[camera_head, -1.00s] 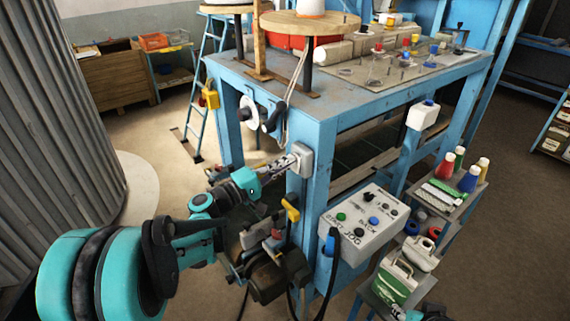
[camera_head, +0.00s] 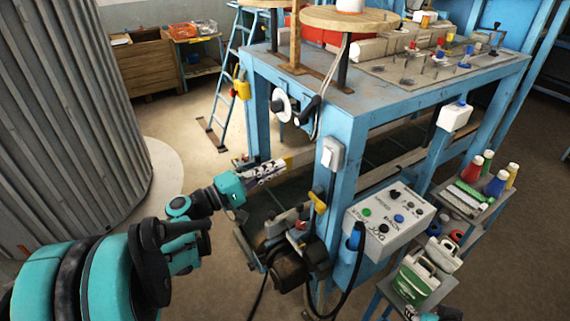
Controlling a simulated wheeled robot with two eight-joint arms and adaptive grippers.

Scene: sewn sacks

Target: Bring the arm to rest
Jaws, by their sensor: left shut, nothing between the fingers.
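My left arm comes in from the lower left in teal and black. Its left gripper (camera_head: 268,172) is pale and dark, shut and empty, and points right and slightly up. In the picture it lies left of the blue table's front leg (camera_head: 338,205) and the grey switch box (camera_head: 332,153), with a visible gap to them. I cannot tell how deep it is relative to the leg.
The blue worktable (camera_head: 400,112) fills the centre right. A dark motor (camera_head: 290,262) and a grey button box (camera_head: 390,220) are low by its leg. Shelves with colored cones (camera_head: 474,168) stand at right. Bare floor (camera_head: 185,160) lies between the corrugated cylinder (camera_head: 75,110) and the ladder (camera_head: 228,75).

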